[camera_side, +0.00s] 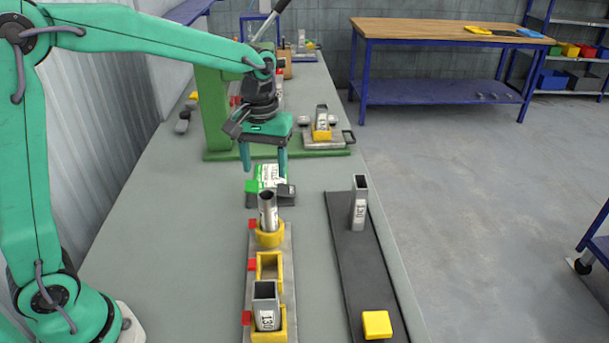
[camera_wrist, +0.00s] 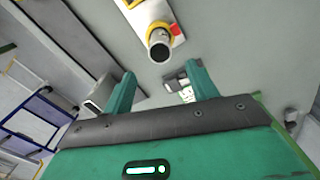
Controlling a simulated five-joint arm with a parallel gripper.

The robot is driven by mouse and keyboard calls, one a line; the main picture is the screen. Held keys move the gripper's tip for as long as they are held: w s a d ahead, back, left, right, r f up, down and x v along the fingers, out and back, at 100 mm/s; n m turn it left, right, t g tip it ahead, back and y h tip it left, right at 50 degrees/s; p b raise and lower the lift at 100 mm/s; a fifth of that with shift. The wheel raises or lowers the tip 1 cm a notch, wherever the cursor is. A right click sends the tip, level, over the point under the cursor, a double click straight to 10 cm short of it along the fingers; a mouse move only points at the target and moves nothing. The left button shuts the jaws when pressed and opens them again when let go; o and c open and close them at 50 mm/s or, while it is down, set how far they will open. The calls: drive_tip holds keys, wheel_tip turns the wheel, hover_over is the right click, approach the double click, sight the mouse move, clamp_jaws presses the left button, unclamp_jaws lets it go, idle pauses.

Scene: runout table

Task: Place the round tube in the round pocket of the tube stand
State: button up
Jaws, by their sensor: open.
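The round tube (camera_side: 267,207) is a grey metal cylinder. It stands close to upright in the round yellow pocket (camera_side: 270,239) at the far end of the tube stand (camera_side: 283,255). How deep it sits is hidden by the pocket wall. In the wrist view the tube's open end (camera_wrist: 160,52) shows just beyond my fingers, inside the yellow ring (camera_wrist: 156,30). My gripper (camera_side: 263,168) is open and empty, pointing down beyond the tube and above its top, apart from it. Its two spread fingers also show in the wrist view (camera_wrist: 162,75).
The stand's middle yellow pocket (camera_side: 269,259) is empty; its near pocket holds a rectangular tube (camera_side: 266,307). A dark tray (camera_side: 361,265) at right carries another rectangular tube (camera_side: 359,207) and a yellow block (camera_side: 376,325). A green press (camera_side: 213,110) stands behind my gripper.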

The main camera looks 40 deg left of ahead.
drive_tip(key=s+a+r+m+t, duration=0.1)
drive_tip(key=s+r+m+t, duration=0.1)
drive_tip(key=s, duration=0.7)
drive_tip(key=s+a+r+m+t, duration=0.2)
drive_tip(key=s+r+m+t, duration=0.1)
drive_tip(key=s, duration=0.7)
drive_tip(key=shift+s+a+t, duration=0.2)
drive_tip(key=shift+a+t, duration=0.05)
drive_tip(key=shift+t, duration=0.05)
